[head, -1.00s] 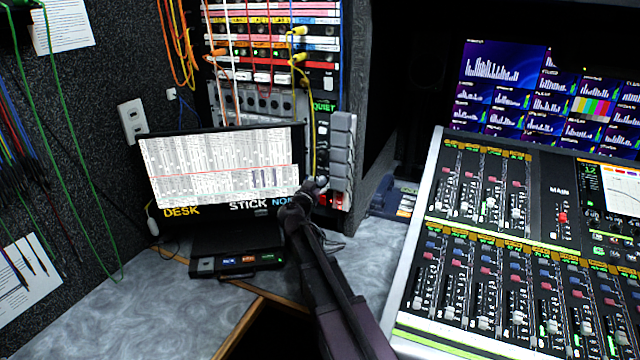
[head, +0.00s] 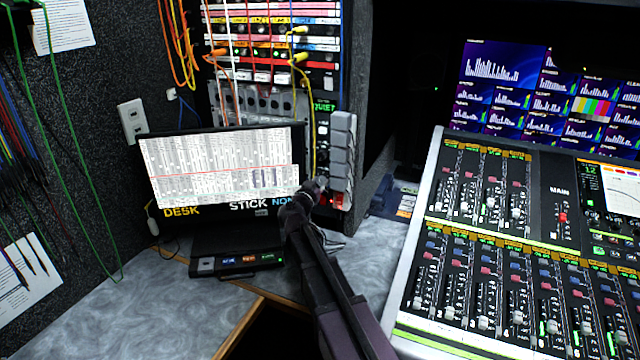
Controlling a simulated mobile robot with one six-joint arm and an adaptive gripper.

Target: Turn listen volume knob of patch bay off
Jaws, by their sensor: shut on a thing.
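The patch bay rack (head: 270,60) stands at the back, left of centre, with coloured cables plugged into its rows. At its lower right is a narrow strip marked QUIET (head: 323,107) beside a column of grey blocks. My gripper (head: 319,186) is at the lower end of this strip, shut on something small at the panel. The thing between the fingers is too small and covered to make out, and I cannot read its label. The listen volume knob cannot be told apart from here; my gripper and arm cover that part of the panel.
A monitor (head: 220,170) stands just left of my arm, with a small button box (head: 237,264) below it on the grey desk (head: 120,315). A yellow cable (head: 315,120) hangs close above my gripper. A large mixing console (head: 480,230) fills the right side.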

